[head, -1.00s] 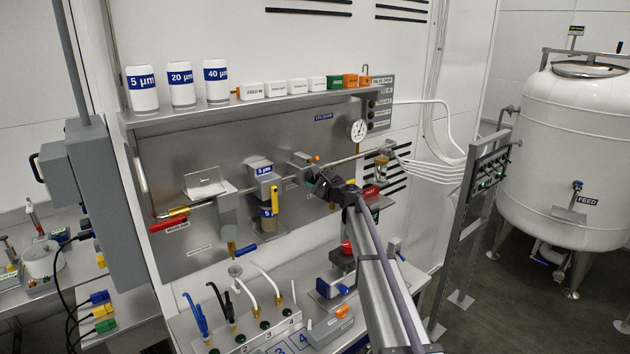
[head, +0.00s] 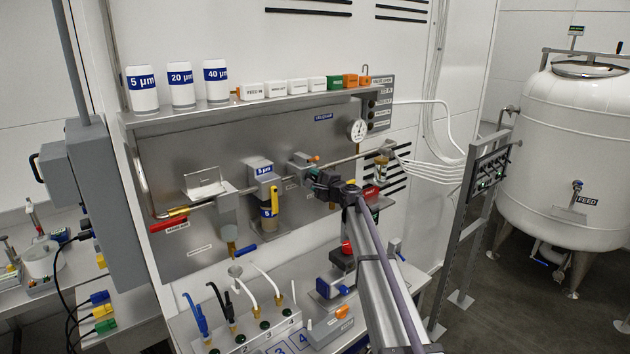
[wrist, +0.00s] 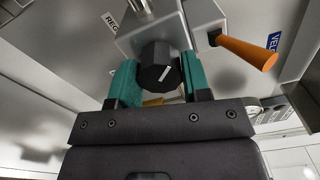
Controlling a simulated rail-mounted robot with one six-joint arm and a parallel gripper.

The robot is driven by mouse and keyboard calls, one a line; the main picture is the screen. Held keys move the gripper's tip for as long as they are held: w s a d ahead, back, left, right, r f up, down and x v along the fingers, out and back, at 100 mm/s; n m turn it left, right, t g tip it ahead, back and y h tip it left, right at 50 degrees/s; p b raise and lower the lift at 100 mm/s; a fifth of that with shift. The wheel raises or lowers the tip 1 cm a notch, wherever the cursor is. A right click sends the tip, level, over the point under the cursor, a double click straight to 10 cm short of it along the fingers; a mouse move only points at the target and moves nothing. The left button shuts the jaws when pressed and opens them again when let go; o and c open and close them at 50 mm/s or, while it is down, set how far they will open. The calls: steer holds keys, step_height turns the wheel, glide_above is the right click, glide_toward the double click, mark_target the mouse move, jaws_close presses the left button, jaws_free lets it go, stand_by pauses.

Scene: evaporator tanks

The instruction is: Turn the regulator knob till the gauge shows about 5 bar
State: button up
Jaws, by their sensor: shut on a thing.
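The black regulator knob (wrist: 158,66) with a white index mark sits between my gripper's green fingers (wrist: 160,82) in the wrist view. Both fingers press its sides, so my gripper is shut on it. The mark slants up to the right. The knob projects from a grey regulator body (wrist: 180,25). In the head view my gripper (head: 316,181) is at the pipe, just below the regulator, and largely hides the knob. The round white gauge (head: 357,130) stands above the pipe to the right; its dial is too small to read.
An orange lever (wrist: 245,50) sticks out right of the knob, close to my right finger. A red button (head: 347,247) is below. The shelf (head: 225,108) above holds filter cartridges and blocks.

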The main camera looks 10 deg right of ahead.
steer(key=o, duration=0.9)
steer(key=v, duration=1.1)
steer(key=shift+w, duration=0.1)
